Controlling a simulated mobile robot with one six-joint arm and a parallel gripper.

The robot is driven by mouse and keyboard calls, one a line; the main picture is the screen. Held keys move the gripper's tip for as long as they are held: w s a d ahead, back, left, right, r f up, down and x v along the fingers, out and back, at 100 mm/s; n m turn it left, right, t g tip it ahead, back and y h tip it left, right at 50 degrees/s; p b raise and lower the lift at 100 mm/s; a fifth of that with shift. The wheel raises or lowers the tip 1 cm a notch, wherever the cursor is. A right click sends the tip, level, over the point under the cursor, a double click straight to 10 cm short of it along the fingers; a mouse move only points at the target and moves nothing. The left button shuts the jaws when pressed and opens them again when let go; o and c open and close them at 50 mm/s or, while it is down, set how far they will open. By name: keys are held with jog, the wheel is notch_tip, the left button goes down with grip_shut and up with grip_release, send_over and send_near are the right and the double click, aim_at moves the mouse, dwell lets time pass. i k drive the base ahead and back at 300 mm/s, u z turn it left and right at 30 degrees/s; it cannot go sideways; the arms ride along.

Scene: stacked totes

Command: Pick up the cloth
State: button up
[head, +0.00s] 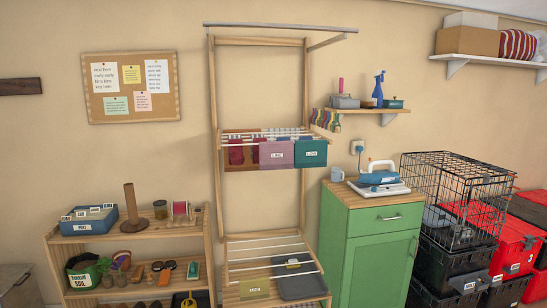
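Several cloth-like pieces hang on the wooden drying rack (213,110) against the wall. A dark red piece (236,153) hangs at the left of its middle rails, beside a mauve piece (270,154) and a teal piece (312,158), both with white labels. An olive piece (254,289) with a label and a grey item (297,283) are on the lower rails. A red-and-white striped item (517,44), possibly folded fabric, lies on the high shelf at right. I cannot tell which one is the task's cloth. My gripper is not in view.
A green cabinet (378,258) carries an iron (378,175) and a mug (337,174). A black wire crate (455,190) sits on stacked totes (440,262) at right. A low wooden shelf (140,240) with several small items stands at left. A small wall shelf (360,110) holds a blue spray bottle (379,88).

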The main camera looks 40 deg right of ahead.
aim_at(274, 155)
jog(key=z, duration=0.05)
jog(key=i, duration=0.95)
jog(key=u, duration=0.05)
